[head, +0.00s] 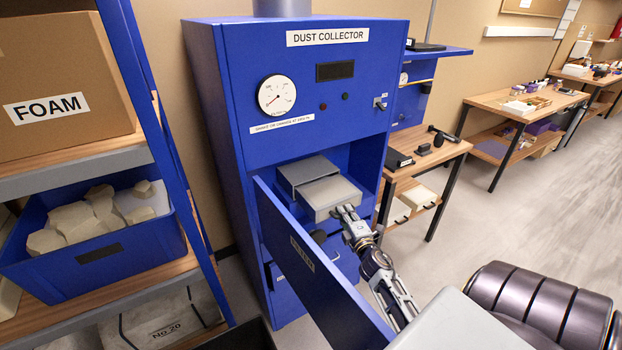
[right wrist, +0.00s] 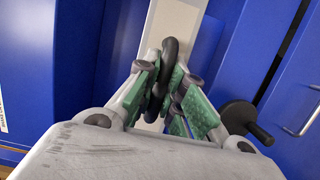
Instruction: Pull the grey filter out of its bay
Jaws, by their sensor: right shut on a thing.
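The grey filter (head: 331,195) is a pale box in the recess of the blue dust collector, its front part projecting from a grey housing (head: 302,169). My right gripper (head: 345,211) is at its front face. In the right wrist view, the fingers of my right gripper (right wrist: 168,88) are closed around a dark handle (right wrist: 172,58) in front of a pale grey strip (right wrist: 172,22), which seems to be the filter's face. How far the filter reaches back inside is hidden. My left gripper is out of view.
The blue filter door (head: 318,262) stands open, left of my right arm. A black knob (head: 319,236) shows by it. A shelf with a blue bin (head: 100,255) is at left.

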